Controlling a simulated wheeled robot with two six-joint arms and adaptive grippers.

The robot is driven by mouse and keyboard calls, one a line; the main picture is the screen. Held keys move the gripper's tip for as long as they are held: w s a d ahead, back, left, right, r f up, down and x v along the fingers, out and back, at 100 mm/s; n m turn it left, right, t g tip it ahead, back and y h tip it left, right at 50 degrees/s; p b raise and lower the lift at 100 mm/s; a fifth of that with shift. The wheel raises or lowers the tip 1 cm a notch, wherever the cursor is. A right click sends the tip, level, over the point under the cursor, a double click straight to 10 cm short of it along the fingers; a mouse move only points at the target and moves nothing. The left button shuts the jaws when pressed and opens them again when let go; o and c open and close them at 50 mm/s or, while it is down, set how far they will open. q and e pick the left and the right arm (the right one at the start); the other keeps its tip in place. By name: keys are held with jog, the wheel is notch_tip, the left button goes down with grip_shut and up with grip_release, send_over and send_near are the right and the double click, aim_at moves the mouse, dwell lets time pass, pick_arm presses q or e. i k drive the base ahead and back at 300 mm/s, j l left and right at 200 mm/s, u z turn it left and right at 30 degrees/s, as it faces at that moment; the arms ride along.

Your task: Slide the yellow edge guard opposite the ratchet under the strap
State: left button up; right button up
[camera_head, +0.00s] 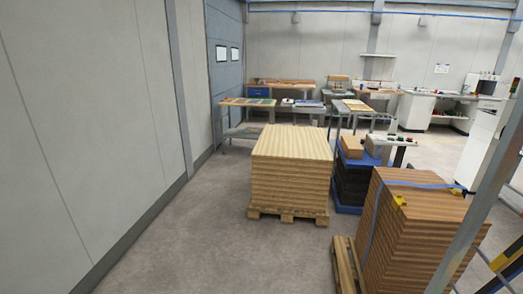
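A stack of brown boards (418,235) stands at the lower right. A blue strap (425,184) crosses its top and runs down its left side. A yellow piece (400,200), seemingly an edge guard, lies on the top near the left edge, a little nearer to me than the strap and apparently apart from it. A second small yellow piece (457,191) with dark parts sits at the right end of the strap. I cannot tell whether it is a guard or the ratchet. Neither of my grippers is in view.
A light board stack (290,165) on a pallet stands in the middle. A dark stack on a blue base (348,208) is behind the strapped stack. An empty-looking wooden pallet (345,268) lies to its left. A grey post (480,215) crosses the right foreground. The left floor is clear.

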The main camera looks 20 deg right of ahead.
aim_at(398, 201)
jog(key=i+l+z, duration=0.15)
jog(key=i+z, duration=0.25)
jog(key=i, duration=0.5)
jog(key=i+j+z, duration=0.2)
jog(key=i+z, duration=0.2)
jog(key=i, duration=0.5)
jog(key=i+z, duration=0.4)
jog(key=i+j+z, duration=0.15)
jog(key=z, duration=0.3)
jog(key=i+j+z, duration=0.25)
jog(key=i+z, duration=0.15)
jog(key=i+j+z, duration=0.5)
jog(key=j+z, duration=0.3)
jog(key=l, duration=0.1)
